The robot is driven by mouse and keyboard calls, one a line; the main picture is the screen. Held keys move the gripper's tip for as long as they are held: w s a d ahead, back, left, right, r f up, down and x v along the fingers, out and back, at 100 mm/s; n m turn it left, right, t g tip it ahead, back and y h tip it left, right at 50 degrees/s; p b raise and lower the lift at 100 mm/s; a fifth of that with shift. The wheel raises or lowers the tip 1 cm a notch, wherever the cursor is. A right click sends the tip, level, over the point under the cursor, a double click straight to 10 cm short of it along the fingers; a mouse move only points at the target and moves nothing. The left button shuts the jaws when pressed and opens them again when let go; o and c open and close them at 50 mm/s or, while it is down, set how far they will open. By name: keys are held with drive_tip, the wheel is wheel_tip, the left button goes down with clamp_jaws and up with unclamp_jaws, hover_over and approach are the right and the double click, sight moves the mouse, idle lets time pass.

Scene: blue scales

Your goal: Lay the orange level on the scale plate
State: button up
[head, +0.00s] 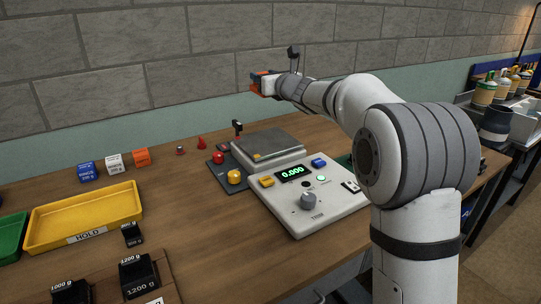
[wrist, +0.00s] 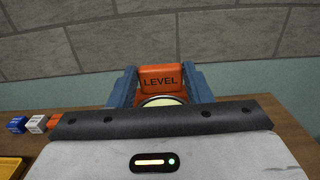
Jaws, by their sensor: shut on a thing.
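My gripper (head: 264,84) is raised above and behind the scale plate, near the wall. It is shut on the orange level (wrist: 161,79), whose "LEVEL" label faces the wrist camera between the two blue fingers. The level also shows as a small orange piece in the head view (head: 257,84), partly hidden by the gripper. The level is apart from the plate.
A yellow "HOLD" tray (head: 84,222) stands at the left, with blue (head: 87,171), white (head: 115,164) and orange (head: 141,157) blocks behind it. Black weights (head: 138,274) stand in front. A dark post (head: 237,128) rises at the plate's left back corner. Bare wood lies between tray and scale.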

drive_tip(key=b, duration=0.4)
hover_over(266, 140)
wheel_tip(266, 140, down, 6)
drive_tip(key=shift+r, duration=0.15)
wheel_tip(266, 140, down, 10)
drive_tip(key=b, duration=0.3)
drive_tip(key=o, duration=1)
drive_tip(key=shift+r, duration=0.1)
drive_tip(key=v, duration=1.2)
drive_tip(key=shift+s, duration=0.1)
